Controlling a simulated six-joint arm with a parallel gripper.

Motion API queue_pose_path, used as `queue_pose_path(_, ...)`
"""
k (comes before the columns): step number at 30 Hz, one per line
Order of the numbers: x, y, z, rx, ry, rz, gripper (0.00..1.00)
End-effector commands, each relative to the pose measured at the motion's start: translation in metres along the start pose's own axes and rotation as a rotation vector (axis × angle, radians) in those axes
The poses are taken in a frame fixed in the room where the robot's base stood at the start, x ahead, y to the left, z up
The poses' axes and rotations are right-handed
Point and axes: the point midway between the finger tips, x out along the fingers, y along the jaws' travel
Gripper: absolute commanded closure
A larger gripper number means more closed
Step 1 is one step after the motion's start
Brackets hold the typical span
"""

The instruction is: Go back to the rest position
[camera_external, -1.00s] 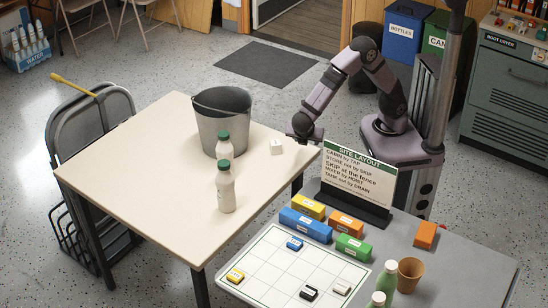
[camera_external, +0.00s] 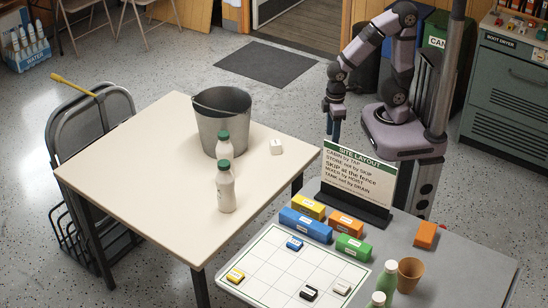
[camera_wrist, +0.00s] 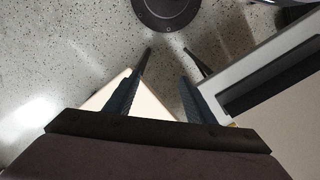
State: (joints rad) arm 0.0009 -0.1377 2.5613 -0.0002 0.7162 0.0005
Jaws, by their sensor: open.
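My gripper (camera_external: 334,122) hangs pointing down above the gap between the cream table (camera_external: 140,160) and the grey table (camera_external: 460,262), behind the site layout sign (camera_external: 362,172). In the wrist view its two dark fingers (camera_wrist: 160,85) are spread apart with nothing between them.
The cream table holds a grey bucket (camera_external: 222,120) and two white bottles with green caps (camera_external: 226,188). The grey table carries a gridded board (camera_external: 285,270), coloured blocks (camera_external: 305,225), green bottles (camera_external: 386,280) and a brown cup (camera_external: 410,275).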

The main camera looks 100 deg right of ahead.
Motion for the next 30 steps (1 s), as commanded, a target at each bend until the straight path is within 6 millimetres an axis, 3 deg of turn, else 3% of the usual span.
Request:
queue_pose_path(1,-0.023,0.000,0.000,-0.002,0.000,0.000,0.50)
queue_pose_path(3,-0.040,0.000,0.000,-0.003,-0.001,0.000,0.50)
queue_pose_path(9,-0.070,0.000,0.000,-0.005,-0.002,0.001,0.50)
queue_pose_path(30,-0.076,0.000,0.000,-0.005,-0.002,0.001,0.50)
